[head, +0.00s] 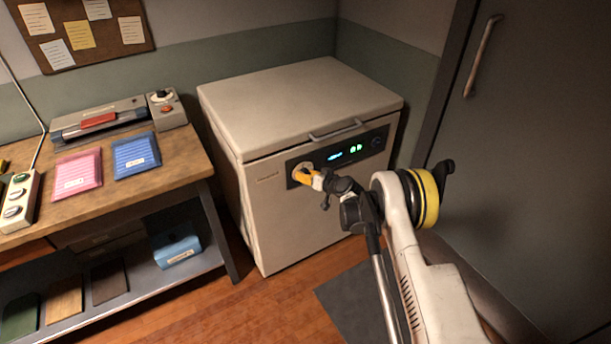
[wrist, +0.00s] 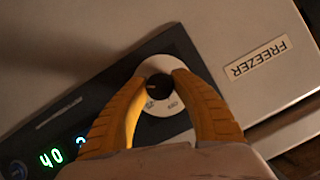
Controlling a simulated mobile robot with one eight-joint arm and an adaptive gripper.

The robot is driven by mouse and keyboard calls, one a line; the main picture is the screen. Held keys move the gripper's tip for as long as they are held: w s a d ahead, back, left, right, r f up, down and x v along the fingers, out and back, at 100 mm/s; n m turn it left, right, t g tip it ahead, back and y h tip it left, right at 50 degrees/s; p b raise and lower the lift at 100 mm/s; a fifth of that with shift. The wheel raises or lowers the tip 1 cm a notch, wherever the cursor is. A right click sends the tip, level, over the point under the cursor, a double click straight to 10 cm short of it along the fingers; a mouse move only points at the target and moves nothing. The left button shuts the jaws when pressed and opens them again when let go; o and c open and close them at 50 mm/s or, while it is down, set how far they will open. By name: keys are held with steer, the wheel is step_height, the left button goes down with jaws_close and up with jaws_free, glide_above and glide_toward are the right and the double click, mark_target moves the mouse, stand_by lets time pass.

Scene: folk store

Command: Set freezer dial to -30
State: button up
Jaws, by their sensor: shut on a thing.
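The white chest freezer (head: 300,115) stands against the back wall with its lid closed. Its dark front control panel (head: 377,141) carries a dial (head: 298,169) at the left end and a green lit display (head: 346,153). My gripper (head: 307,174) is at the dial, with its yellow fingers on the panel. In the wrist view, the dial's pale disc (wrist: 172,44) and dark centre knob (wrist: 158,86) sit between the two fingertips (wrist: 159,82), which are shut on the knob. Its markings are mostly hidden or too small to read. Green digits (wrist: 51,157) show at lower left.
A wooden workbench (head: 190,170) stands left of the freezer, with a sealer-like device (head: 98,121), a small control box (head: 167,110), and pink (head: 78,174) and blue (head: 136,155) packets. A grey door (head: 525,150) is at right. Floor shows in front of the freezer.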

steer(key=o, duration=1.2)
steer(key=shift+a, duration=0.1)
steer(key=v, duration=1.2)
steer(key=shift+w, duration=0.1)
